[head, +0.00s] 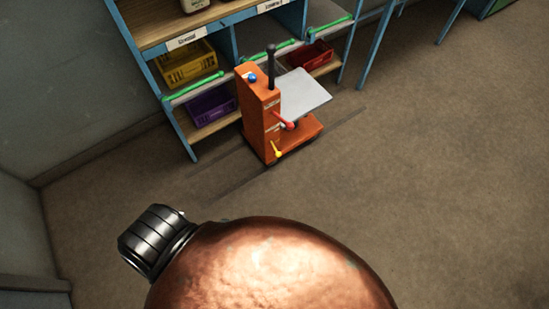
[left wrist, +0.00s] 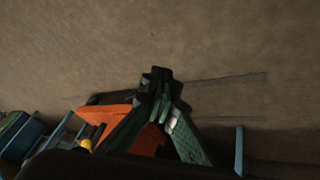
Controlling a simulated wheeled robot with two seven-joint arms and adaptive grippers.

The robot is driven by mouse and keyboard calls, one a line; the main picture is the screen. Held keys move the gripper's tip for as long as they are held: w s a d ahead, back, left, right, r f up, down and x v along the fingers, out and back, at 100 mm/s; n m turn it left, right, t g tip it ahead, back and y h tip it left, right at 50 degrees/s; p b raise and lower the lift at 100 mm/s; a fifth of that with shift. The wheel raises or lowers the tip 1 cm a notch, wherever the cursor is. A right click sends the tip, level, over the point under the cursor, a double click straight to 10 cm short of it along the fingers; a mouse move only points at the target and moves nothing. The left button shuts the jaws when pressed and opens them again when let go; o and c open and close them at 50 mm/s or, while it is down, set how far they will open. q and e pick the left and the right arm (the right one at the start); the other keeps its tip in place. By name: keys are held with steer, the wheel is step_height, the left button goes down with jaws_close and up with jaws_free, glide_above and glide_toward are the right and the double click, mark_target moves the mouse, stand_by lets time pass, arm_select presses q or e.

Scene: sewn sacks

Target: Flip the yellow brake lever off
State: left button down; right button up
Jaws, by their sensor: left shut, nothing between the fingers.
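The yellow brake lever (head: 278,151) sticks out low on the front face of an orange lift cart (head: 261,118) in the head view. A red lever (head: 285,121) sits above it, and a blue knob (head: 252,77) and black upright handle are on top. My left gripper (left wrist: 158,78) shows only in the left wrist view; its dark green fingers are shut and empty. Orange parts of the cart (left wrist: 108,114) lie behind the fingers. A small yellow piece (left wrist: 86,145) shows at lower left; I cannot tell if it is the lever. My right gripper is in neither view.
A blue-framed shelf (head: 166,95) stands behind the cart, with a yellow crate (head: 188,64), a purple crate (head: 211,104) and a red crate (head: 311,55). The cart carries a grey plate (head: 305,93). The brown floor (head: 430,170) right of the cart is clear.

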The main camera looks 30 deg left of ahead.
arm_select(q)
steer(key=w+a+f+n+t+b, duration=0.25)
steer(key=w+n+b, duration=0.2)
steer(key=w, duration=0.55)
arm_select(e)
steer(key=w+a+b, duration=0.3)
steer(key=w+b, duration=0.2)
steer(key=b, duration=0.4)
arm_select(q)
steer(key=n+t+b, duration=0.8)
steer(key=n+b, duration=0.2)
steer(key=n, duration=0.2)
glide_toward(275, 148)
steer(key=shift+s+f, duration=0.65)
steer(key=shift+f, duration=0.2)
steer(key=shift+s+f, duration=0.65)
steer(key=shift+f, duration=0.2)
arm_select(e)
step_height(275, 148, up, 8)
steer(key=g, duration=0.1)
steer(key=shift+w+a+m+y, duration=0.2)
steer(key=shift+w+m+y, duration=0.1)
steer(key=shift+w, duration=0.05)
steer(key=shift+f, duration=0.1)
